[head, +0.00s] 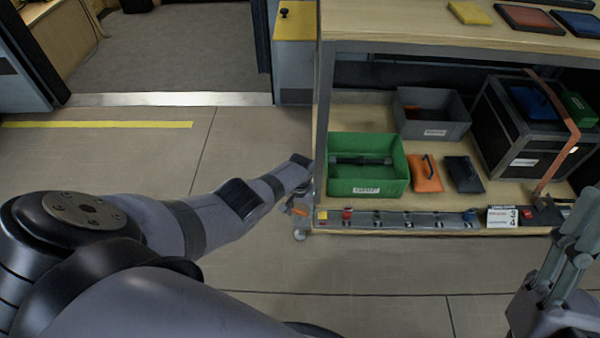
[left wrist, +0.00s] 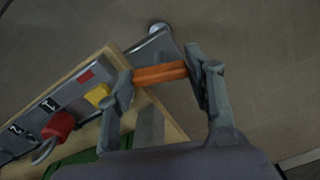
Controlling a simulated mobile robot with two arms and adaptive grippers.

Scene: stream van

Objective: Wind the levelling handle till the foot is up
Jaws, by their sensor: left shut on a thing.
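The levelling handle (left wrist: 160,74) has an orange grip, which lies between the two fingers of my left gripper (left wrist: 158,79) in the left wrist view. The fingers are shut on it. In the head view, my left gripper (head: 297,205) is at the bench's front left corner, with a little orange showing. The foot (head: 300,234) is a pale round piece low at that corner. It also shows beyond the handle in the left wrist view (left wrist: 158,29). Whether it touches the floor cannot be told. My right gripper (head: 570,262) is at the lower right, partly cut off.
The bench's lower shelf (head: 400,221) holds a green crate (head: 367,188), a grey bin (head: 433,132), an orange case (head: 427,181) and a black box (head: 520,155). A strip with coloured knobs (head: 395,220) runs along its front edge. The floor in front is clear.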

